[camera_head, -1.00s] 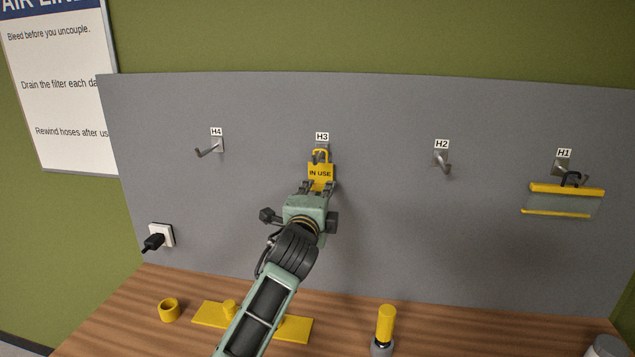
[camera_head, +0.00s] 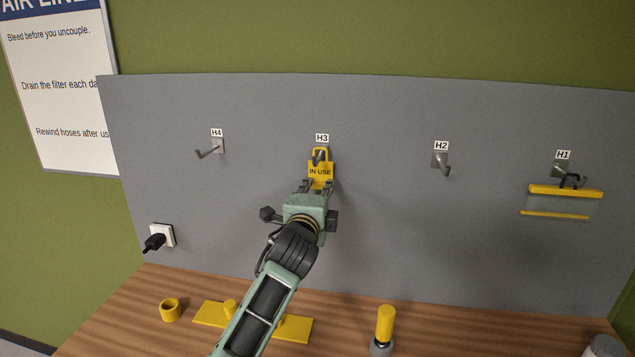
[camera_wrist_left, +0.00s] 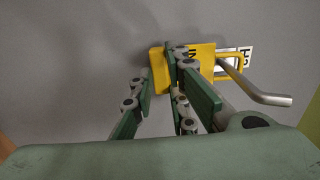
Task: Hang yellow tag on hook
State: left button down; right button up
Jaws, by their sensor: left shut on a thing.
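The yellow tag (camera_head: 320,172) reads "IN USE" and has a yellow loop on top. It is upright at the hook under label H3 (camera_head: 322,138). My left gripper (camera_head: 318,187) is shut on the tag's lower part, coming from below. In the left wrist view, the tag (camera_wrist_left: 205,55) is at the fingers (camera_wrist_left: 160,78), and the metal hook (camera_wrist_left: 262,95) appears to pass through the loop. The loop's exact contact with the hook is too small to tell. My right gripper is not in view.
Hooks H4 (camera_head: 208,151) and H2 (camera_head: 442,163) are empty. A yellow-edged clear holder (camera_head: 560,202) hangs at H1. A plug (camera_head: 155,241) sits in a wall socket. On the wooden bench (camera_head: 130,310) are a yellow ring (camera_head: 170,310), yellow plate (camera_head: 210,314) and yellow-topped cylinder (camera_head: 385,323).

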pick_arm(q)
jog(key=shift+s, duration=0.15)
jog(key=shift+s+a+p, duration=0.15)
jog(key=shift+s+p, duration=0.25)
jog(key=shift+s, duration=0.15)
jog(key=shift+s+a+p, duration=0.15)
jog(key=shift+s+p, duration=0.25)
jog(key=shift+s, duration=0.3)
jog(key=shift+s, duration=0.15)
jog(key=shift+r, duration=0.1)
jog(key=shift+s+a+r+p, duration=0.15)
jog(key=shift+s+r+p, duration=0.4)
jog(key=shift+p, duration=0.55)
jog(key=shift+r, duration=0.1)
